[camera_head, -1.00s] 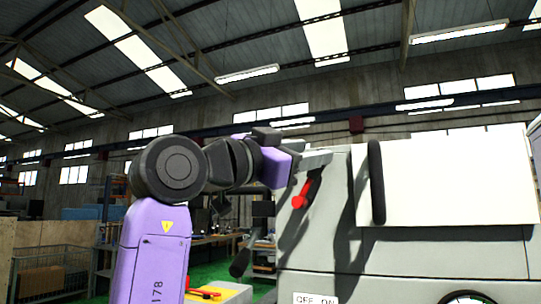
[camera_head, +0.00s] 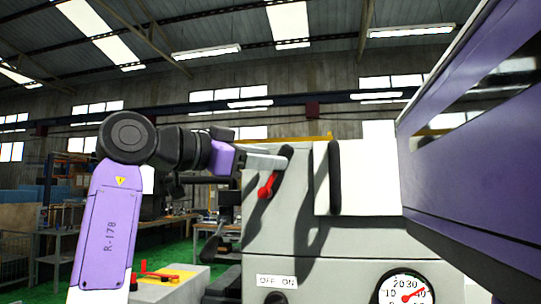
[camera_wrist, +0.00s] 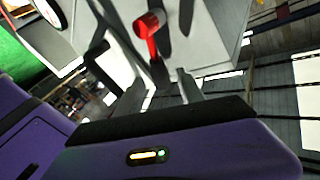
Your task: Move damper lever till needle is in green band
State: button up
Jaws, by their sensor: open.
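The red lever (camera_head: 268,187) sits on the left part of the grey machine's front and slants down to the left from a dark upper end. A round white gauge (camera_head: 405,292) with a red needle and numbers shows at the bottom edge of the head view. Its lower part is cut off, and I cannot make out a green band. My gripper (camera_head: 283,161) is open at the lever's upper end in the head view. In the wrist view, the red lever (camera_wrist: 149,38) lies beyond the two fingers (camera_wrist: 163,78), roughly in line with the gap; contact cannot be told.
The grey machine (camera_head: 345,240) has a dark vertical handle (camera_head: 335,177) beside a white panel, right of the lever. An OFF/ON label (camera_head: 277,281) is below.

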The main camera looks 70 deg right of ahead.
jog(key=shift+x, duration=0.95)
grip_shut()
dwell(0.7)
